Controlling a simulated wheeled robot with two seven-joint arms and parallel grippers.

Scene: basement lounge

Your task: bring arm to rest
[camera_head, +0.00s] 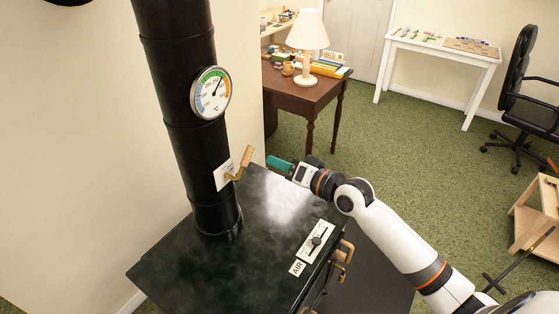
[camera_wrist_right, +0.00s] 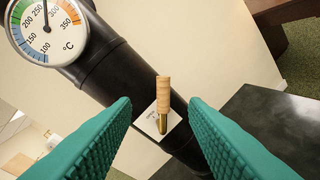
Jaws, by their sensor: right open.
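My right gripper (camera_head: 280,165) reaches in from the right over the far edge of the dark stove top (camera_head: 180,265). Its teal fingers also show in the right wrist view (camera_wrist_right: 160,125), apart and with nothing between them. Beyond them in that view is a wooden-handled lever (camera_wrist_right: 163,92) on the black stovepipe (camera_wrist_right: 125,72). In the head view the lever (camera_head: 246,158) stands out from a small white plate on the pipe, a short gap left of my fingertips. My left gripper is not in view.
A round temperature gauge (camera_head: 210,92) sits on the pipe. An "AIR" slider plate (camera_head: 315,241) lies on the stove top, with brass handles (camera_head: 342,260) at its front. A brown table (camera_head: 300,97) with a lamp (camera_head: 307,45) stands behind.

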